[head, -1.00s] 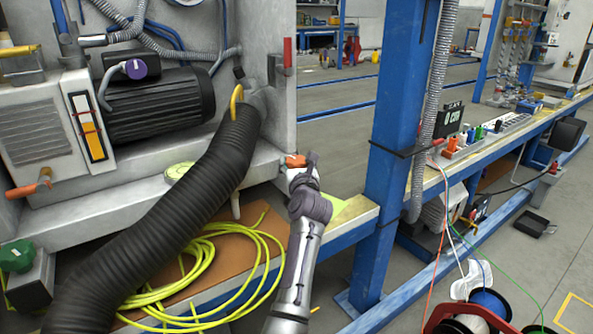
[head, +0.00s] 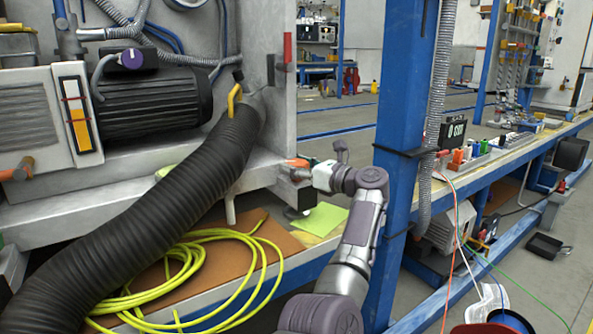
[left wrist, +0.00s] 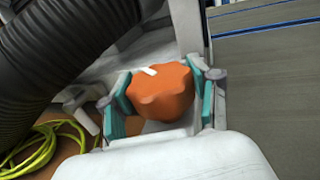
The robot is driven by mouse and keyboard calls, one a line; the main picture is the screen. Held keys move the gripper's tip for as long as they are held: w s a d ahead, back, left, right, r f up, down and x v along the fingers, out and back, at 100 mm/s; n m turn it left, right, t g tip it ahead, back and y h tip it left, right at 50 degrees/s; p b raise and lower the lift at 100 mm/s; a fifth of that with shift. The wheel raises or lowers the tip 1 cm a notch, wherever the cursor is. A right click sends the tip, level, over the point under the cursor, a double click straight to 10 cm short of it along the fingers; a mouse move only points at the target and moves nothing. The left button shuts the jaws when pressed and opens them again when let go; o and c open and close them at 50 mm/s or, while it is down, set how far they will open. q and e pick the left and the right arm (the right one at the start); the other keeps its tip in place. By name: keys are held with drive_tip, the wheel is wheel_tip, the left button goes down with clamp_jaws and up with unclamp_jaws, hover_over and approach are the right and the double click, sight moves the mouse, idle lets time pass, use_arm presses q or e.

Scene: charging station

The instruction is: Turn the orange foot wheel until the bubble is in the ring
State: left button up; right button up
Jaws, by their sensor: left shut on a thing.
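The orange foot wheel (head: 298,163) is at the right corner of the grey machine's base in the head view, mostly hidden by my gripper. In the left wrist view the lobed orange wheel (left wrist: 160,92) has a white mark on its top. My left gripper (left wrist: 163,100) is shut on it, with teal pads on both sides. In the head view my left gripper (head: 303,174) reaches the wheel from the right. A yellow-green round thing (head: 166,171), perhaps the level, is partly hidden behind the black hose; no bubble or ring can be made out. My right gripper is not in view.
A thick black hose (head: 190,185) runs across the machine's front. A coiled yellow cable (head: 190,265) lies on the brown board below. A blue post (head: 402,120) stands right of my left arm. A green sheet (head: 320,219) lies under the gripper.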

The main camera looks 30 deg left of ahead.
use_arm(q)
drive_tip(key=shift+n+g, duration=0.5)
drive_tip(key=shift+g, duration=0.2)
drive_tip(key=shift+f, duration=0.1)
drive_tip(key=o, duration=1.2)
drive_tip(key=shift+c, duration=0.2)
drive_tip(key=shift+d, duration=0.1)
drive_tip(key=d, duration=1.2)
drive_tip(key=shift+s, duration=0.1)
